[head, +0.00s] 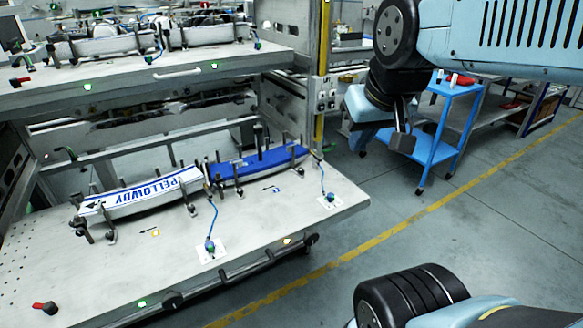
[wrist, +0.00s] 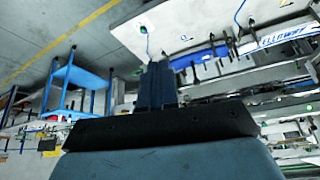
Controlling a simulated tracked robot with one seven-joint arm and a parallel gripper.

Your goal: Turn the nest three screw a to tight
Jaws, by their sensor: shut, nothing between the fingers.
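On the pulled-out lower shelf (head: 120,270), a white curved piece lettered PELLOWDY (head: 150,194) and a blue curved piece (head: 262,163) sit end to end among several dark upright screws and clamps. I cannot tell which screw is nest three screw a, nor how tight any is. The blue piece also shows in the wrist view (wrist: 200,57), upside down. My gripper (head: 401,142) hangs in the air beyond the shelf's right end, apart from the screws. In the wrist view its fingers (wrist: 158,68) are together, with nothing between them.
An upper shelf (head: 170,72) with more fixtures overhangs the back of the lower one. A blue cart (head: 438,150) stands behind my gripper. A red-handled part (head: 45,308) lies at the shelf's front left. Open floor with a yellow line (head: 400,232) lies to the right.

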